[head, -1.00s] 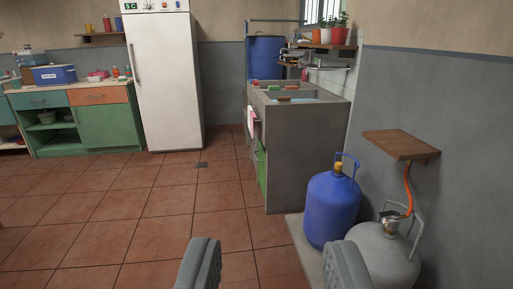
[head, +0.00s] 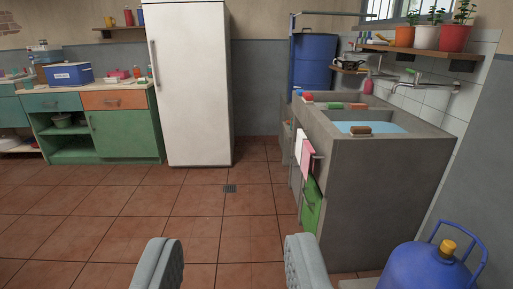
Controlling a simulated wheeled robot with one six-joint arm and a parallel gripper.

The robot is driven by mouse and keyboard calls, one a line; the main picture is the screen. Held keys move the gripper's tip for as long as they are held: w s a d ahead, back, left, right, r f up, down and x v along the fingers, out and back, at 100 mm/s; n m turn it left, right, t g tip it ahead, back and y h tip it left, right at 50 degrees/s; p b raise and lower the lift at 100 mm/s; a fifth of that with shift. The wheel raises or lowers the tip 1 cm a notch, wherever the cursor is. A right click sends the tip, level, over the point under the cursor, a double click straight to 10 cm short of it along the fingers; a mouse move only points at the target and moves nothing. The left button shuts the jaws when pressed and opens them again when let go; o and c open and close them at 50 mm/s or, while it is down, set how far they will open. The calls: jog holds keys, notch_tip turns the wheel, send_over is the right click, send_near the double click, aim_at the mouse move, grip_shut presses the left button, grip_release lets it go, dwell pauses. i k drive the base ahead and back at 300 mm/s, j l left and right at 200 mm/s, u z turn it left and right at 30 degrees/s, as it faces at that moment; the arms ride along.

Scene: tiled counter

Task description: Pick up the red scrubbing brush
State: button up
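My gripper (head: 233,262) is open and empty, its two grey fingers wide apart above the tiled floor at the bottom of the head view. It is well short of the concrete sink unit (head: 385,185) on the right. On the sink's top lie a small red item (head: 307,96) at the far left corner and a flat reddish block (head: 357,106) beside a green block (head: 336,105). They are too small to tell which is the red scrubbing brush. A brown brush-like item (head: 361,130) lies nearer, by the water-filled basin (head: 385,127).
A blue gas bottle (head: 430,268) stands at the lower right, near the sink's front. A white fridge (head: 190,85) and a green cabinet (head: 125,135) stand at the back left. Pink and white cloths (head: 306,155) hang on the sink's side. The floor ahead is clear.

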aim_at(308, 98)
jog(key=i, duration=1.65)
jog(key=i+z, duration=0.15)
jog(key=i, duration=0.4)
jog(key=i+j+z, duration=0.1)
jog(key=i, duration=0.45)
jog(key=i+j+z, duration=0.15)
jog(key=i, duration=0.4)
jog(key=i+j+z, duration=0.3)
jog(key=i, duration=0.15)
